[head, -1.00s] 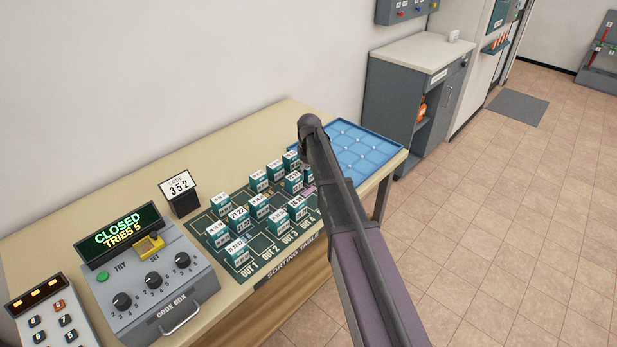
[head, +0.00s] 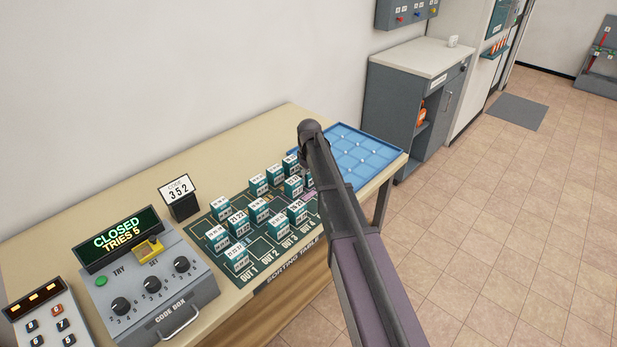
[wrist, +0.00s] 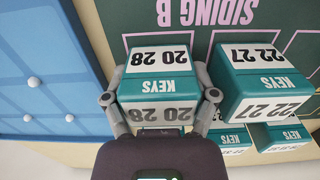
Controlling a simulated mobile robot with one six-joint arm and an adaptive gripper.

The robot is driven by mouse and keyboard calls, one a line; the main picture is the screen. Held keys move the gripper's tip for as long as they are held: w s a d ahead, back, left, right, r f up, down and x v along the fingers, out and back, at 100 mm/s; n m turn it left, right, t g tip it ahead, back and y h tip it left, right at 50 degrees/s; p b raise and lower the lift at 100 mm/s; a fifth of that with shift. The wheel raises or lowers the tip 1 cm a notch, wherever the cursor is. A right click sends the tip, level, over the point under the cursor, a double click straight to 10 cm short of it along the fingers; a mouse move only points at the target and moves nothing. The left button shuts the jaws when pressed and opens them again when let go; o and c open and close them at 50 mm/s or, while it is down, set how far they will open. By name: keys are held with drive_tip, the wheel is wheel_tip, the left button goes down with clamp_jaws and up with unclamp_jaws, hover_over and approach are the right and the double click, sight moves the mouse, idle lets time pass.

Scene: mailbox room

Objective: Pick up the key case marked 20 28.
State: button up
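The teal and white key case marked 20 28 (wrist: 160,87) stands on the green sorting mat (wrist: 158,20) in the wrist view. My gripper (wrist: 160,80) is around it, one finger along its left side and one along its right. The fingers lie very close to both sides; I cannot tell whether they press on it. In the head view my arm covers this case and the gripper's fingers. The key case marked 22 27 (wrist: 262,80) stands just right of my right finger.
Several more key cases (head: 258,210) stand on the mat. A blue tray (head: 395,158) lies close beside the gripper. The code box (head: 155,285) and a 352 card (head: 178,188) are at the left of the table.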

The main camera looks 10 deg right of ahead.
drive_tip(key=shift+r, duration=0.1)
idle(0.4)
wheel_tip(320, 180, up, 10)
drive_tip(key=p, duration=1)
drive_tip(key=shift+c, duration=0.2)
idle(0.4)
